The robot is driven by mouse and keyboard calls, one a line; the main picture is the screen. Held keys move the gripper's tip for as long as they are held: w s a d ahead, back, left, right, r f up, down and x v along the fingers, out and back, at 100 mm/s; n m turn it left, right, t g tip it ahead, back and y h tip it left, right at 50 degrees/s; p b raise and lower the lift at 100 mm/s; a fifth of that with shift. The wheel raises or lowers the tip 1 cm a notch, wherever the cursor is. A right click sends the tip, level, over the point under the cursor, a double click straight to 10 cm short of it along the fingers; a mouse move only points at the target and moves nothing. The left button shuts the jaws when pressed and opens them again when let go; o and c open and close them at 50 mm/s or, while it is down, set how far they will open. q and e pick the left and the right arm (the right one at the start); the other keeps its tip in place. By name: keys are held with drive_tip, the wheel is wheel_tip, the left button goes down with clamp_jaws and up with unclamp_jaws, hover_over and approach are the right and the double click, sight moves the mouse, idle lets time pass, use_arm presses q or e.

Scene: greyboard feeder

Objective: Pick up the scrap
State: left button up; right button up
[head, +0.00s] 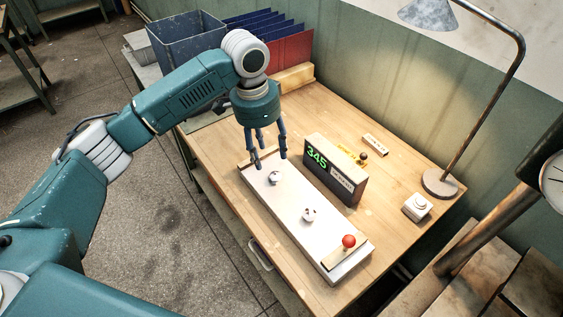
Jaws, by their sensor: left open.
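Two small pale crumpled pieces that look like scrap lie on a long white tray (291,235) on the wooden table. One scrap (275,178) is toward the far left end, the other scrap (309,214) is nearer the middle. My left gripper (270,162) points down over the far left end of the tray, just above or beside the first scrap. Its fingers are apart with nothing between them. I cannot tell its exact height over the scrap. My right gripper is not in view.
A box with a green "345" display (334,170) stands along the tray's far side. A red knob (348,241) is at the tray's near right end. A lamp (440,183) and a white button box (417,207) stand right. A blue-grey bin (187,45) is behind my arm.

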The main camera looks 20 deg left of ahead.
sight(274, 175)
use_arm(q)
drive_tip(key=shift+d+f, duration=0.1)
drive_tip(key=shift+f, duration=0.85)
drive_tip(key=shift+s+d+f+p, duration=0.1)
drive_tip(key=shift+s+f+p, duration=0.1)
drive_tip(key=shift+f, duration=0.45)
drive_tip(key=shift+s+d+f+p, duration=0.1)
drive_tip(key=shift+f+p, duration=0.05)
drive_tip(key=shift+f, duration=0.45)
drive_tip(key=shift+w+f, duration=0.2)
drive_tip(key=shift+f, duration=0.15)
drive_tip(key=f, duration=0.1)
drive_tip(key=f+p, duration=0.1)
drive_tip(key=f, duration=0.1)
drive_tip(key=w+d+f, duration=0.1)
drive_tip(key=shift+f, duration=0.35)
drive_tip(key=c, duration=0.7)
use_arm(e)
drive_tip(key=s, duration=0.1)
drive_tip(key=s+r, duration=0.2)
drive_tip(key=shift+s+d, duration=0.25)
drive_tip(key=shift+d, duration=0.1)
